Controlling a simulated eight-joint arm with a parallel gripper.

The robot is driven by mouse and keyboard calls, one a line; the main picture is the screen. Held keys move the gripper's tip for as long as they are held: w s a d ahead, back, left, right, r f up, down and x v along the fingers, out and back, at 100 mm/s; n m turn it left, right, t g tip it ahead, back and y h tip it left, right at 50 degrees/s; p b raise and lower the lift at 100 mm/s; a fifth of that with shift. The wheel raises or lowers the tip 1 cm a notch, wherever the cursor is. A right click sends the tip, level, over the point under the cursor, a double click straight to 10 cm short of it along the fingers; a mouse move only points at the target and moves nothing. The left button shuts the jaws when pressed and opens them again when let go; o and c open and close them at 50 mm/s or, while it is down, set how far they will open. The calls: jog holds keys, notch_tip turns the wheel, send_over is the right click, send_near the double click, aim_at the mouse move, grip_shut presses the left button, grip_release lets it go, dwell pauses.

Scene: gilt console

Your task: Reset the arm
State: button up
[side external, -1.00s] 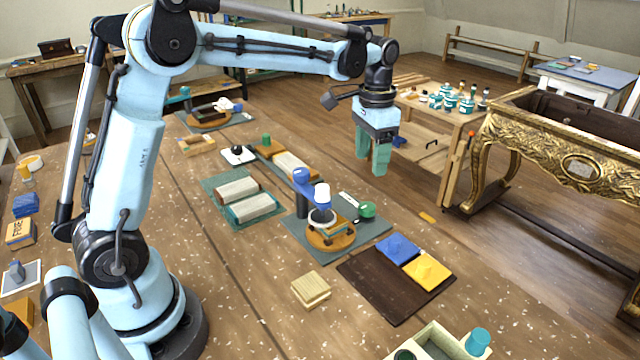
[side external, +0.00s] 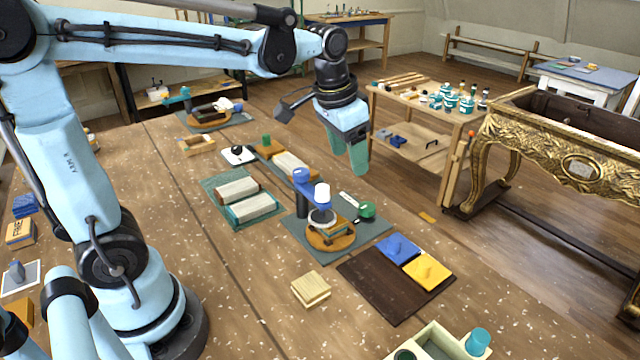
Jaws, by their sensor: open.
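My gripper (side external: 347,160) hangs in the air above the back right of the workbench (side external: 270,310). Its two green fingers point down and slightly to the right. It is open, and nothing shows between the fingers. Below and in front of it, a round wooden stand (side external: 331,238) with a white-capped blue fixture rests on a grey-green mat (side external: 298,236). The fingers look clear of everything below, though the exact height is hard to tell.
A dark board (side external: 382,288) holds a blue block (side external: 398,249) and a yellow block (side external: 428,271). A small wooden block (side external: 311,289) lies nearby. A wooden cart (side external: 456,170) and a gilt console (side external: 560,150) stand right of the bench.

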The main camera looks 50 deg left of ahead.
jog(key=s+d+f+n+t, duration=0.1)
jog(key=s+f+t, duration=0.3)
jog(key=s, duration=0.5)
jog(key=shift+s+d+n, duration=0.25)
jog(key=shift+s+n, duration=0.15)
